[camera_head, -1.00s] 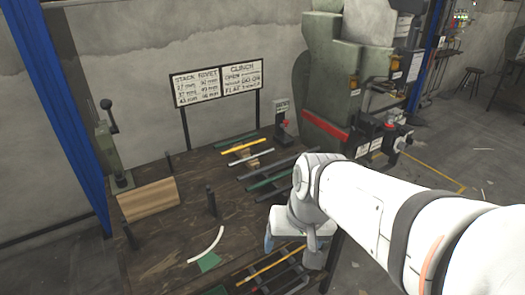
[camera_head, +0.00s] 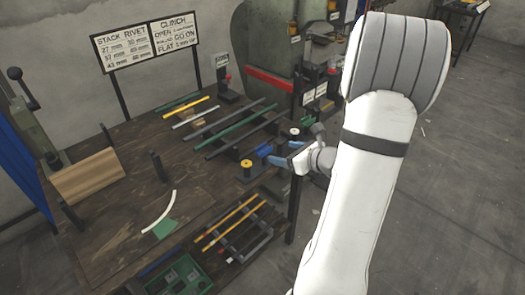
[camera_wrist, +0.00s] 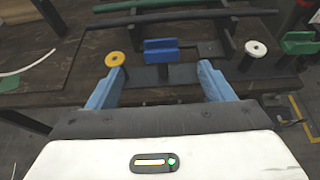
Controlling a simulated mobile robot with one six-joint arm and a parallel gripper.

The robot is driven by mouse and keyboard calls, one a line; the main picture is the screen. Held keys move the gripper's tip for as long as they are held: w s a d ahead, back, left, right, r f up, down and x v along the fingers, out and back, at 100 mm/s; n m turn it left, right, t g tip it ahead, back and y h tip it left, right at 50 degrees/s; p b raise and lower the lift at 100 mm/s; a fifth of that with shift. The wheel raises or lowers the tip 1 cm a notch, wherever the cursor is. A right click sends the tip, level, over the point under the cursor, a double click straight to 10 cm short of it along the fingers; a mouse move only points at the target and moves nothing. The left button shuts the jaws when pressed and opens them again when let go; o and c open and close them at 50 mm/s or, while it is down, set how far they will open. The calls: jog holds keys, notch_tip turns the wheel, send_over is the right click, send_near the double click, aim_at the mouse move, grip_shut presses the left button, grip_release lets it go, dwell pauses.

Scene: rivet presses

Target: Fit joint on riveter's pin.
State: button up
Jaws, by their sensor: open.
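My gripper (camera_head: 273,156) has two blue fingers, which are spread at the table's right edge. In the wrist view the gripper (camera_wrist: 160,82) is empty, with a blue block (camera_wrist: 161,50) just beyond the gap. A yellow-topped spool (camera_wrist: 115,60) stands by the left finger and a white-topped spool (camera_wrist: 256,48) beyond the right one. In the head view the yellow spool (camera_head: 246,167) and the white spool (camera_head: 295,132) flank the blue block (camera_head: 264,150). A grey-green press with a red bar (camera_head: 269,79) stands behind. I cannot tell which piece is the joint or see a pin clearly.
Yellow strips lie on a dark rack (camera_head: 244,228) near the front. Green and dark bars (camera_head: 247,125) lie farther back. A white curved strip (camera_head: 160,212), a wooden block (camera_head: 88,178) and upright posts (camera_head: 156,165) stand or lie to the left. A green block (camera_wrist: 299,43) is at right.

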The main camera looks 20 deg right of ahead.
aim_at(268, 150)
jog(key=x, duration=0.7)
jog(key=shift+w+f, duration=0.15)
jog(key=shift+f, duration=0.35)
jog(key=shift+c, duration=0.5)
jog(key=shift+r, duration=0.1)
jog(key=c, duration=1)
